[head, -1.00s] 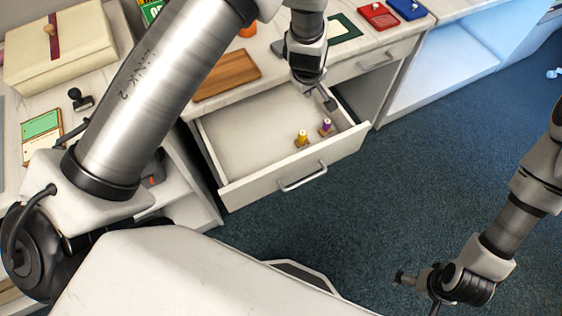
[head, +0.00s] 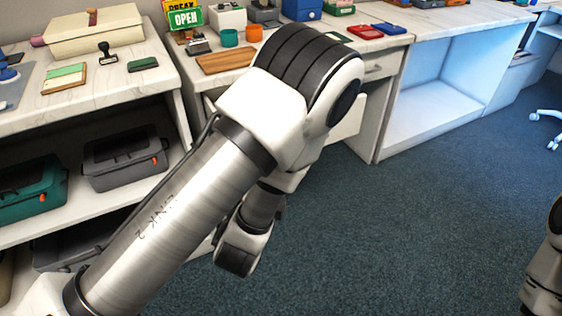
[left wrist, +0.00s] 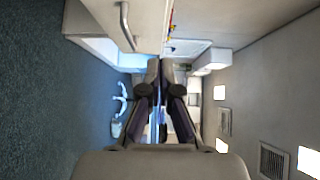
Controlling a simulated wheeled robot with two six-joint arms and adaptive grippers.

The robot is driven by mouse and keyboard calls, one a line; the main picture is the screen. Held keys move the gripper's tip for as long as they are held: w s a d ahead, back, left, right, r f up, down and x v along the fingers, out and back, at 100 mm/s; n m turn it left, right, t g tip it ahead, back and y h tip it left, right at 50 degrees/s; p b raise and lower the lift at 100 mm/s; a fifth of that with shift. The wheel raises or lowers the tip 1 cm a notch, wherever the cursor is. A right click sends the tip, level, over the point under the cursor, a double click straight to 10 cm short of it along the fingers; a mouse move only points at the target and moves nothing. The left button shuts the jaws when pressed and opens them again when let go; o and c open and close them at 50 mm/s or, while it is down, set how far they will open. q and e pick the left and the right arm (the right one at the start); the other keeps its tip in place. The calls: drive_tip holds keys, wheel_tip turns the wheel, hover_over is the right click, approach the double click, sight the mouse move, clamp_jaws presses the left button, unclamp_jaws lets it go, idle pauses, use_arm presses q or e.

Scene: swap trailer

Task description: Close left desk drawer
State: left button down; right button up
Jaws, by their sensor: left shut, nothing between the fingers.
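The white left desk drawer still stands out from the desk; part of its front panel (head: 347,128) shows in the head view behind my left arm. My arm hides its inside and handle there. In the left wrist view, which is turned sideways, the drawer front (left wrist: 95,12) is at the top with its silver handle (left wrist: 127,27). My left gripper (left wrist: 161,64) is shut and empty, apart from the handle, which lies up and to the left of its fingertips. In the head view its fingers are hidden. My right gripper is out of view.
The desk top holds a wooden board (head: 226,60), orange and teal cups, and red (head: 365,32) and blue trays. Shelves with bins (head: 125,158) stand at left. An open cabinet (head: 435,105) stands right of the desk. The blue carpet (head: 400,220) is clear.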

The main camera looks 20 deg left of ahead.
use_arm(q)
drive_tip(key=w+a+b, duration=0.4)
drive_tip(key=w+b, duration=0.2)
drive_tip(key=w, duration=0.6)
drive_tip(key=shift+w+a, duration=0.15)
drive_tip(key=shift+w, duration=0.1)
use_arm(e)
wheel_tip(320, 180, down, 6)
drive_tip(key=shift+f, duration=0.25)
use_arm(q)
drive_tip(key=shift+a+f, duration=0.1)
